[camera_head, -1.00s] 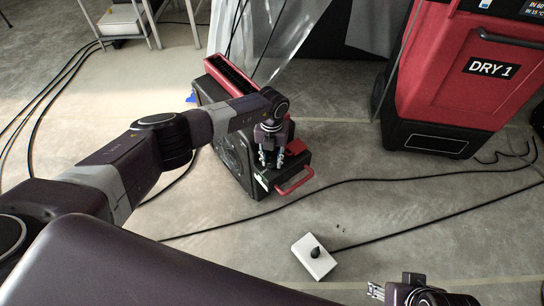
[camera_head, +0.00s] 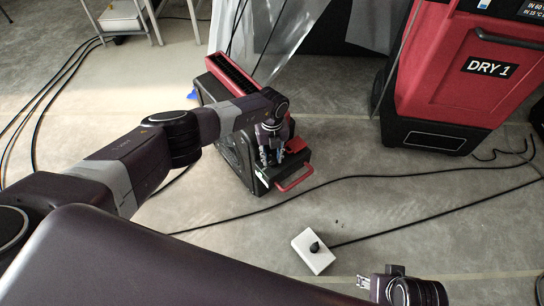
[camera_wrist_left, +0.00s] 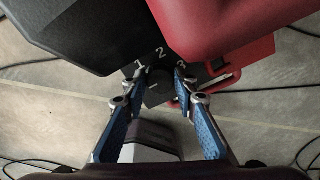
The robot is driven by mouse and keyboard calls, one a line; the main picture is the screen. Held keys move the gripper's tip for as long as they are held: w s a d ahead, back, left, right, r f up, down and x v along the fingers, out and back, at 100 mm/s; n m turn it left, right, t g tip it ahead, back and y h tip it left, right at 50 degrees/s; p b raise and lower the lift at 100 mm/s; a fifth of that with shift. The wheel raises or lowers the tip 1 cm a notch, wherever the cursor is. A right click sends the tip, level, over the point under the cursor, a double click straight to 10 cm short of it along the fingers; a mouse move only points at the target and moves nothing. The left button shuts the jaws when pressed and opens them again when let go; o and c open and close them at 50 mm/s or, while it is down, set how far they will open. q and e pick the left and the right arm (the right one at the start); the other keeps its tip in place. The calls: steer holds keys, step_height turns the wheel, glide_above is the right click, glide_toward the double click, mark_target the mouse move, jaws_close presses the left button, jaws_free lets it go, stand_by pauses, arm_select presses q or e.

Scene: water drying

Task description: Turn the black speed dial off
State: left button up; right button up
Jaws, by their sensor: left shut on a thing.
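The black speed dial (camera_wrist_left: 159,79) shows dark and partly hidden in the left wrist view, with the white marks 1, 2 and 3 around it. It sits on the dark panel of a black and red machine (camera_head: 232,160), which is on the floor in the head view. My left gripper (camera_head: 271,158) points down at this panel. In the left wrist view its two blue-padded fingers (camera_wrist_left: 159,84) are closed on either side of the dial and hold it. The dial's exact pointer position is hard to tell. My right gripper (camera_head: 363,283) is low at the right, away from the machine.
A red handle (camera_head: 294,180) sticks out beside the panel. A white box with a black knob (camera_head: 315,258) lies on the floor, with a cable to the right. A large red DRY 1 unit (camera_head: 460,90) stands at the right. Cables cross the floor.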

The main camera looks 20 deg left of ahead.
mark_target(272, 160)
arm_select(q)
steer(key=o, duration=1.2)
steer(key=shift+c, duration=0.2)
step_height(272, 160, up, 12)
